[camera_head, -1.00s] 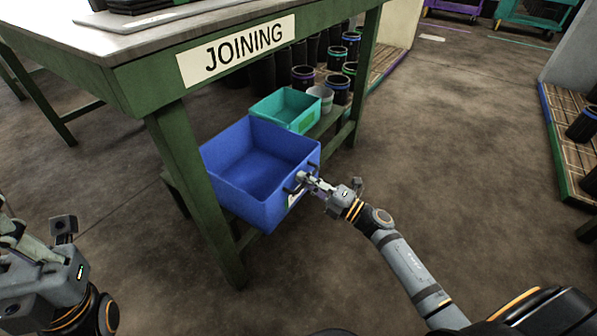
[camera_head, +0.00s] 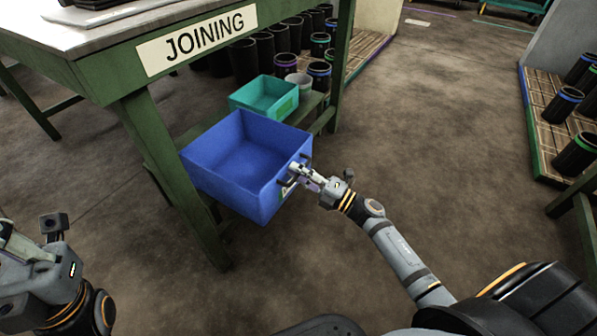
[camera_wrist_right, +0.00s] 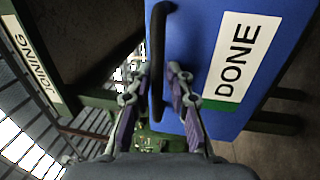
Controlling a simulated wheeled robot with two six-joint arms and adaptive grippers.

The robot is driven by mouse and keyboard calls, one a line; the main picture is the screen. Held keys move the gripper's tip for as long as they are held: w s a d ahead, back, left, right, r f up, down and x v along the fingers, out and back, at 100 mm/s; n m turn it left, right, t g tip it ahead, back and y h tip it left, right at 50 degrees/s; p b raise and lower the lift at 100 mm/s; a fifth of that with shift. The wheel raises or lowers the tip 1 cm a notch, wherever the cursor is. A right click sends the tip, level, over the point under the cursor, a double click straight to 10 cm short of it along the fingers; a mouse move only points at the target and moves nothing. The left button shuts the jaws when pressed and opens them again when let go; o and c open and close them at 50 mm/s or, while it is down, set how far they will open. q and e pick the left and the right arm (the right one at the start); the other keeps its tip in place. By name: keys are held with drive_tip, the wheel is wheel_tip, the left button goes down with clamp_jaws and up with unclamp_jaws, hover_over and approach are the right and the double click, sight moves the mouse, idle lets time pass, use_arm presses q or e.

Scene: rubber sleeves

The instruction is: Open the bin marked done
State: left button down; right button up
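The blue bin (camera_head: 225,187) stands open-topped and empty, sticking out from under the JOINING table. Its front carries a white DONE label, clear in the right wrist view (camera_wrist_right: 237,57). A black bar handle (camera_wrist_right: 158,40) is on the same face. My right gripper (camera_head: 297,175) is at this front face. In the right wrist view its two fingers (camera_wrist_right: 159,75) lie on either side of the handle, closed around it; the exact contact is hard to see.
The green-legged table (camera_head: 133,95) stands over the bin, one leg (camera_head: 177,185) close on its left. A teal bin (camera_head: 268,94) and a grey cup (camera_head: 300,80) sit behind it, near several black sleeves (camera_head: 243,62). A sleeve rack (camera_head: 541,150) is at right. Floor between is clear.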

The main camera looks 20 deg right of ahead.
drive_tip(key=v, duration=1.2)
